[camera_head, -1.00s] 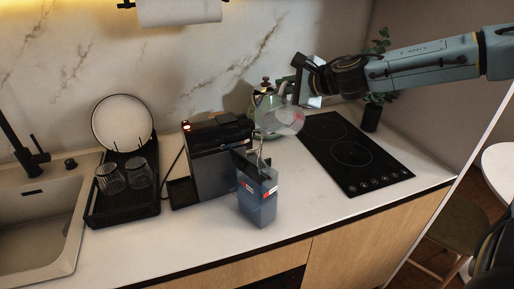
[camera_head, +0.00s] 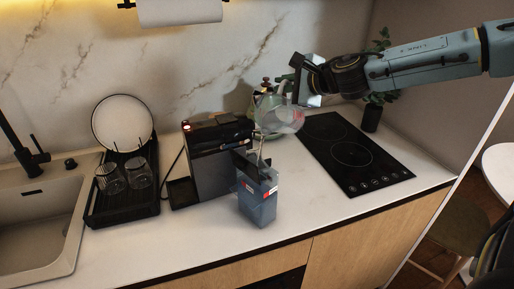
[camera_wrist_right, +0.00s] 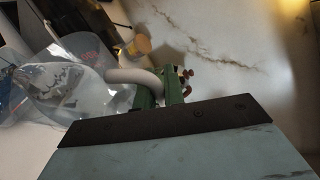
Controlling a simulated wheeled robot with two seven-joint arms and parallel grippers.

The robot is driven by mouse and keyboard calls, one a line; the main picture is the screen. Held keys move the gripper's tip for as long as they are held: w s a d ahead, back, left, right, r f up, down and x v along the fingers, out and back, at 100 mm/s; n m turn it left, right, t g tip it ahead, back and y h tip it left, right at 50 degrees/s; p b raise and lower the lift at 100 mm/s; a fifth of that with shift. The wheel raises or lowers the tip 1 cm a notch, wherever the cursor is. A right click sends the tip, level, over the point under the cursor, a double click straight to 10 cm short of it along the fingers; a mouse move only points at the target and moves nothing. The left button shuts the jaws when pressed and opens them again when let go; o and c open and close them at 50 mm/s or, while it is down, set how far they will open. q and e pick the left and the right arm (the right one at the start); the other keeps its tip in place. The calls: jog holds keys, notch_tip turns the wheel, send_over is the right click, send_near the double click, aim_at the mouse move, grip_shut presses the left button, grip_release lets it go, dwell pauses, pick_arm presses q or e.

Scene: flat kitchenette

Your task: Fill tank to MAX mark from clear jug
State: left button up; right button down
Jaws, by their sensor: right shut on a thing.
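The clear jug (camera_head: 284,118) hangs tilted above the tank, with its mouth toward the left. My right gripper (camera_head: 292,92) is shut on the jug's handle; in the right wrist view, green fingers (camera_wrist_right: 160,92) clasp the pale handle, with the clear jug body (camera_wrist_right: 70,90) to their left. A thin stream runs from the jug down into the open top of the tank (camera_head: 258,206). The tank is bluish and see-through, with red and white marks, and stands upright on the counter. The MAX mark and exact water level are too small to read. My left gripper is not in view.
A dark coffee machine (camera_head: 218,162) stands left of the tank. A green kettle (camera_head: 268,103) is behind the jug. A black hob (camera_head: 352,155) lies to the right. A drying rack (camera_head: 122,205) with glasses and a plate stands left. The counter front is clear.

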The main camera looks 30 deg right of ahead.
jog(key=shift+s+a+r+n+t+h+b, duration=0.15)
jog(key=shift+a+r+n+t+b, duration=0.1)
jog(key=shift+a+r+n, duration=0.2)
jog(key=shift+s+a+r+n+t+h+b, duration=0.15)
jog(key=shift+a+r+n+b, duration=0.15)
jog(key=shift+r, duration=0.25)
dwell(2.8)
